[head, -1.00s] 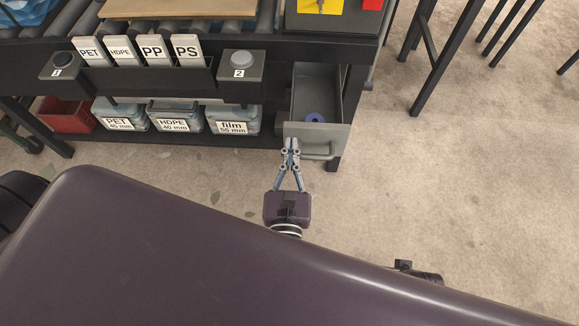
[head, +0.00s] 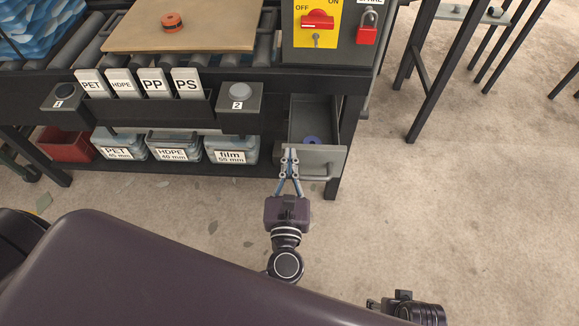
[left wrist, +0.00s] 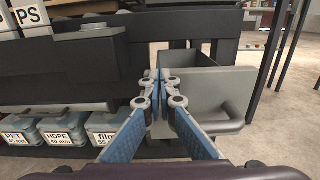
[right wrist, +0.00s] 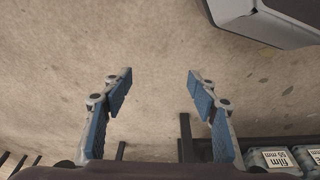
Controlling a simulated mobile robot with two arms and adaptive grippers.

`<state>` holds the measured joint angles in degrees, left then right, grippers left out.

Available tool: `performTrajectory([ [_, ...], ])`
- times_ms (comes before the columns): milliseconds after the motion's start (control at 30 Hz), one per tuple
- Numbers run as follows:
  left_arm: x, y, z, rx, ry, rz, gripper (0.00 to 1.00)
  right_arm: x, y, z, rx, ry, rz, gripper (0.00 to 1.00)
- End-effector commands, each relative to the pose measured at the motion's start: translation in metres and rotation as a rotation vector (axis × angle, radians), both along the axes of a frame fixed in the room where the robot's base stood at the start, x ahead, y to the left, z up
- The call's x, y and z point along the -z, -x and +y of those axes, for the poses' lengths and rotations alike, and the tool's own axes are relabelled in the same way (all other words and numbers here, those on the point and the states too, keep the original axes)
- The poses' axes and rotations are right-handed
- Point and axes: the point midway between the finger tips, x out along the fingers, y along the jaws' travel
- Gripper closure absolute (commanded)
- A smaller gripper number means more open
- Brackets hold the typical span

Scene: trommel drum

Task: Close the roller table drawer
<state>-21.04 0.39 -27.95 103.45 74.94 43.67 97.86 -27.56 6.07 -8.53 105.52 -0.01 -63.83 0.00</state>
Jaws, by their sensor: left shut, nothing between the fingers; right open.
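The roller table drawer (head: 327,158) is grey and partly open under the right end of the roller table (head: 200,74). A blue ring (head: 311,140) lies inside it. Its front panel and bar handle (left wrist: 232,119) show in the left wrist view, where the drawer front (left wrist: 190,97) is close ahead. My left gripper (head: 290,152) is shut and empty, its tips at the left part of the drawer front, seemingly against it. My right gripper (right wrist: 160,75) is open and empty over bare floor; its fingers are outside the head view.
Labelled bins (head: 178,149) and a red bin (head: 66,146) stand on the lower shelf left of the drawer. Button box 2 (head: 239,97) is above left. A dark table leg (head: 334,183) stands at the drawer's right. The floor (head: 440,210) to the right is clear.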

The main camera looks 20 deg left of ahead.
Motion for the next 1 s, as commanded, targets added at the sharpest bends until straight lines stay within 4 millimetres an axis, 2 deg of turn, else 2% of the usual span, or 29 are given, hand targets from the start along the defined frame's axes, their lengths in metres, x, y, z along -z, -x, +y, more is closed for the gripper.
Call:
performTrajectory([
  [233,-0.001,-0.059,0.017,-0.002,0.001,-0.004,1.0,-0.011,-0.004,0.0,0.002,-0.001,-0.007,0.46],
  [300,-0.001,-0.076,0.021,-0.002,0.002,-0.005,1.0,-0.019,-0.003,-0.002,0.006,0.001,-0.008,0.46],
  [600,0.0,-0.135,0.039,-0.001,0.0,-0.002,1.0,-0.047,-0.006,-0.001,0.007,0.0,-0.024,0.46],
  [800,0.0,-0.158,0.045,0.0,0.0,-0.001,1.0,-0.061,-0.007,-0.001,0.008,-0.001,-0.032,0.46],
  [1000,0.0,-0.166,0.048,0.0,-0.001,0.0,1.0,-0.068,-0.006,-0.001,0.008,-0.001,-0.034,0.46],
])
